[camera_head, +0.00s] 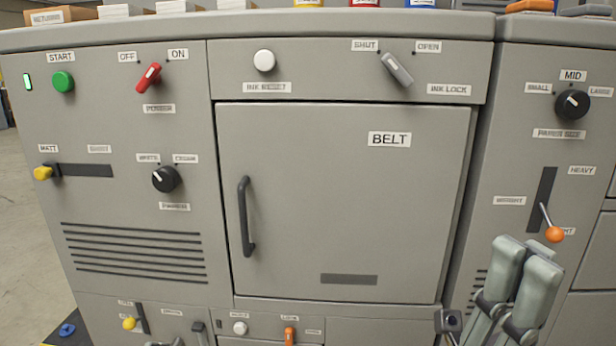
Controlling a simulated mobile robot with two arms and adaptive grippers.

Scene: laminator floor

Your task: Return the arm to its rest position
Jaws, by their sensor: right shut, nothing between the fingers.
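My right gripper (527,254) is at the lower right, in front of the grey machine's right section. Its two grey-green fingers point up, side by side and shut, with nothing held. Its tips are just left of and below the orange-knobbed weight lever (554,233); I cannot tell whether they touch it. The lever is near the lower end of its dark slot. My left gripper is not in view.
The grey machine fills most of the view. Its belt door (340,220) is closed, with a dark handle (246,216). A green start button (63,82), red power switch (148,77) and ink lock switch (397,70) stick out. Bare floor shows at far left.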

